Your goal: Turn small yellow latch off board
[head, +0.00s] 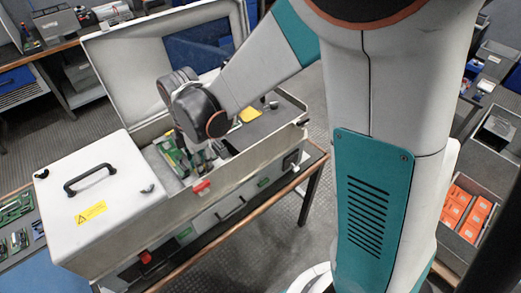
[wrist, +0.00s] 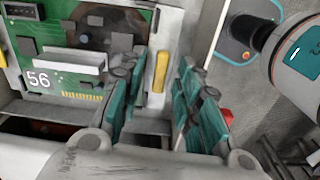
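The green board (wrist: 85,45), marked "56" and carrying a white connector, sits in the open case and fills the left of the wrist view. It shows partly in the head view (head: 172,155). The small yellow latch (wrist: 161,72) stands upright beside the board's right edge. My gripper (wrist: 166,82) is open, with its two teal-padded fingers apart. The latch appears in the gap between them, nearer the left finger; I cannot tell whether a finger touches it. In the head view, my wrist hides the latch and much of the gripper (head: 205,155).
The case's raised lid (head: 125,65) stands behind my arm. A closed white cover with a black handle (head: 90,180) is at left. The case's front wall (head: 240,170) runs close below my gripper.

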